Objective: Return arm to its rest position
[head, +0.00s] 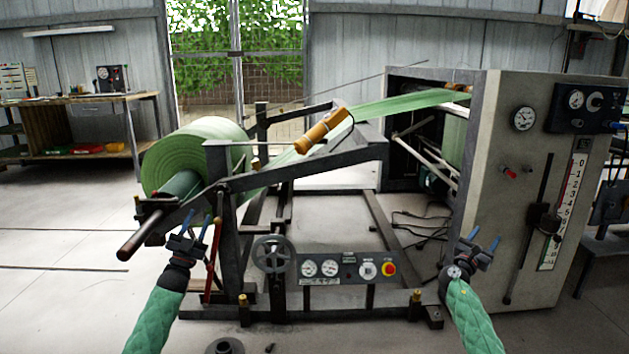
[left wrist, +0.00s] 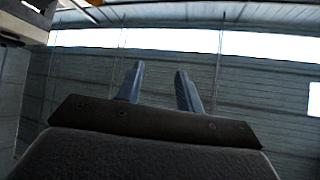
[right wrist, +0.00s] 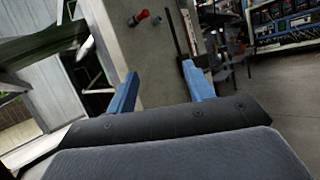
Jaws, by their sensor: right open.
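My left gripper (head: 201,222) is raised in front of the left end of the unwind frame, below the green roll (head: 190,155). Its two blue fingers stand apart with nothing between them in the left wrist view (left wrist: 160,85). My right gripper (head: 484,241) is raised in front of the lower left edge of the machine cabinet (head: 508,170). Its blue fingers are apart and empty in the right wrist view (right wrist: 160,88). Both forearms have green quilted sleeves and come up from the bottom of the head view.
A handwheel (head: 273,253) and a gauge panel with a red button (head: 389,269) stand between my arms. A dark roller shaft (head: 140,235) juts out near my left gripper. A lever (head: 541,220) is on the cabinet front. A workbench (head: 80,98) stands far left. Open floor lies at left.

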